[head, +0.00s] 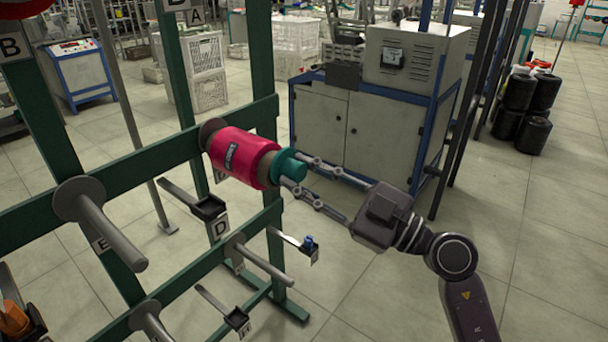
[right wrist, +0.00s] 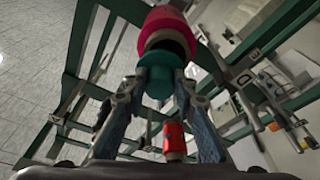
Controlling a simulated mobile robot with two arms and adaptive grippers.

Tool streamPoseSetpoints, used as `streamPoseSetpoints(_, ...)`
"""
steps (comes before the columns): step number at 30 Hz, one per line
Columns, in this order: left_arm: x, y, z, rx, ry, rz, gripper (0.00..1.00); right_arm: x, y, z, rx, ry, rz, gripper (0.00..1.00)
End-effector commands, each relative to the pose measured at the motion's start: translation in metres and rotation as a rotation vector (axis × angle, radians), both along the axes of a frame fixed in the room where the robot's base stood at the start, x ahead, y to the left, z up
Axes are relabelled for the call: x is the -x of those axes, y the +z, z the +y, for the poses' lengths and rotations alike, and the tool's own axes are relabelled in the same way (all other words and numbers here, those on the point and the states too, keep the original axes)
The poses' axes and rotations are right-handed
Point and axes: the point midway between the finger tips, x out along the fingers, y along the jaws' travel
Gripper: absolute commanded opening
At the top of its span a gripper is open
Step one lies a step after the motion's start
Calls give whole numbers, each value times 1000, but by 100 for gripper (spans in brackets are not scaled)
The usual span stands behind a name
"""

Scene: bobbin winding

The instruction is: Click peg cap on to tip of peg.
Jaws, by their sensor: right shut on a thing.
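The teal peg cap (head: 288,168) is at the near end of the red bobbin (head: 240,155), which hangs on a peg of the green rack. My right gripper (head: 297,172) is shut on the cap from the right. In the right wrist view the cap (right wrist: 156,75) sits between the fingertips, up against or very close to the bobbin's dark core. The peg under the bobbin and its tip are hidden, so I cannot tell whether the cap is seated. My left gripper is not in view.
The green rack (head: 150,165) carries bare grey pegs, such as one at left (head: 112,232) and one lower (head: 263,262). Small black holders (head: 208,207) stick out nearby, one with a blue piece (head: 308,242). A grey cabinet (head: 345,135) stands behind.

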Motion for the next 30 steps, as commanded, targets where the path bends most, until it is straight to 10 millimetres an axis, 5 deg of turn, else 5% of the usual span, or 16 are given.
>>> streamPoseSetpoints(2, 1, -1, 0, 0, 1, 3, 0, 0, 0, 0, 0, 0, 0, 0)
streamPoseSetpoints(3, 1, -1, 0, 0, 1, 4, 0, 0, 0, 0, 0, 0, 0, 28)
streamPoseSetpoints(8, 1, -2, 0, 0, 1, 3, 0, 0, 0, 0, 0, 0, 0, 46)
streamPoseSetpoints(20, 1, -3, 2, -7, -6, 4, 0, 4, -3, -8, 3, -2, 1, 46)
streamPoseSetpoints(30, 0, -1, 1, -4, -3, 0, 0, 36, -19, -66, 4, -2, 5, 46)
